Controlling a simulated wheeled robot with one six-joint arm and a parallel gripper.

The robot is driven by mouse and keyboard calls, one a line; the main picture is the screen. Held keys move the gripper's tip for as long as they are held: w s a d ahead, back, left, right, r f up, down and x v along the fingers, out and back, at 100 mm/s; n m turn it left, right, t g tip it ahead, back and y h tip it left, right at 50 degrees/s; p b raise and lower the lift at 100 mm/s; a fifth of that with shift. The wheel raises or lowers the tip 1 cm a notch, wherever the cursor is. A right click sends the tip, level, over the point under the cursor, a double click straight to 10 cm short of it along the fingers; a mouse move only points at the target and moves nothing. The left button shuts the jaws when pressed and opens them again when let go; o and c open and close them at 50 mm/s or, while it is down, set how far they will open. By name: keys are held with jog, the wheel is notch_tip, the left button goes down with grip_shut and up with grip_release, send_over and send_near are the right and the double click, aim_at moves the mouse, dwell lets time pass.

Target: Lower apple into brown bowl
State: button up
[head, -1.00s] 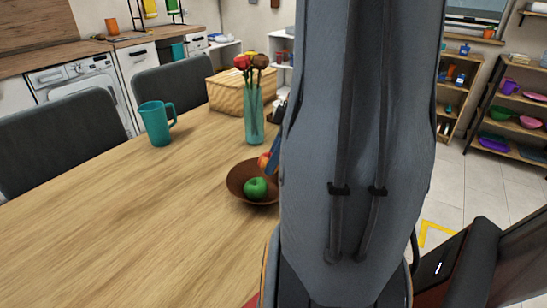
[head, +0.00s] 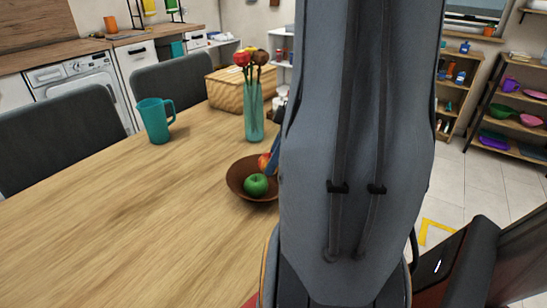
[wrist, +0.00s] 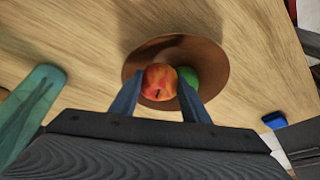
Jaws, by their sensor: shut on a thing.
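The red-and-yellow apple (wrist: 160,83) is between the two blue fingers of my gripper (wrist: 158,92) in the wrist view, and my gripper is shut on it. The brown bowl (wrist: 205,55) is under it, on the table. A green apple (wrist: 188,76) is in the bowl, just right of the red apple. In the head view the bowl (head: 237,177) holds the green apple (head: 256,185) in front, with the red apple (head: 264,161) behind it at the bowl's far right side. My arm hides the bowl's right edge there. Whether the red apple touches the bowl cannot be told.
A teal glass vase (head: 254,112) with flowers stands behind the bowl, and shows at the left in the wrist view (wrist: 30,105). A teal mug (head: 154,120) and a wicker basket (head: 232,87) are farther back. The table (head: 110,220) left of the bowl is clear.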

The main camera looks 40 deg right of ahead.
jog(key=shift+f+b, duration=0.3)
jog(key=shift+f, duration=0.1)
dwell(0.3)
jog(key=o, duration=1.2)
jog(key=v, duration=0.8)
jog(key=shift+a, duration=0.15)
